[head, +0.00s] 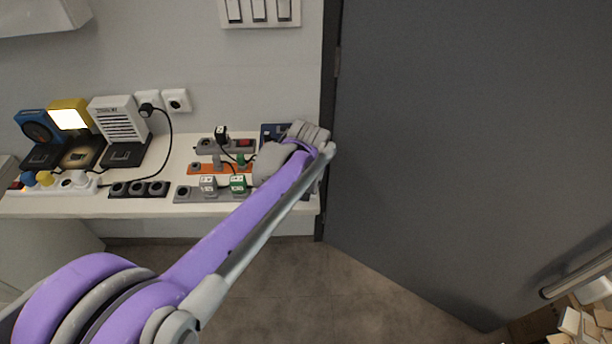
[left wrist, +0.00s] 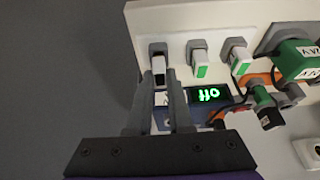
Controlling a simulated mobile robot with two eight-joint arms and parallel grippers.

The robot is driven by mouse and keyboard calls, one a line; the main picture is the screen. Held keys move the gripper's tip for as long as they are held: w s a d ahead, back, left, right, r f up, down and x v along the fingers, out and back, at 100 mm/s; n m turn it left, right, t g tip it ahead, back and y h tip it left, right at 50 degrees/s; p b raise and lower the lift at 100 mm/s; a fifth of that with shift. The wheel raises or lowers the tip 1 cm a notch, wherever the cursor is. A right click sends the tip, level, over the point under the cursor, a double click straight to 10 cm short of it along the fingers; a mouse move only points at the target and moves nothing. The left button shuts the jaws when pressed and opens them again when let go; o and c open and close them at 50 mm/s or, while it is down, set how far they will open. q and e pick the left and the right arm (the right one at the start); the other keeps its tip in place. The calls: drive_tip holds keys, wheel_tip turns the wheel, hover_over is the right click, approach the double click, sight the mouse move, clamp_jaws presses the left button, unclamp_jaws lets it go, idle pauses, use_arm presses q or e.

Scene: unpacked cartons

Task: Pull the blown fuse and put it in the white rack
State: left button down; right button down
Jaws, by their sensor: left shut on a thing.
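In the left wrist view my left gripper (left wrist: 159,86) has its two fingers closed on either side of a white fuse with a dark window (left wrist: 158,70). The fuse's end is at a grey holder; I cannot tell whether it is still seated. Two other fuses with green windows, a nearer one (left wrist: 201,68) and a farther one (left wrist: 238,62), stand to its right in grey holders. A dark blue unit with a green "OFF" display (left wrist: 209,95) lies beside them. In the head view my forearm and wrist hide the fuses. I cannot make out a white rack for certain. My right gripper is not in view.
Power strips and plugs crowd the white shelf, with an orange strip (head: 205,169), a green plug (head: 238,184) and a black socket strip (head: 139,189). A speaker-like white box (head: 119,119) stands left. A grey door (head: 450,120) bounds the right side.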

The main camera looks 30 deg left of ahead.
use_arm(q)
drive_tip(key=shift+f, duration=0.3)
idle(0.5)
drive_tip(key=c, duration=0.8)
unclamp_jaws()
drive_tip(key=shift+o, duration=0.2)
drive_tip(key=p+v, duration=0.1)
drive_tip(key=v, duration=1)
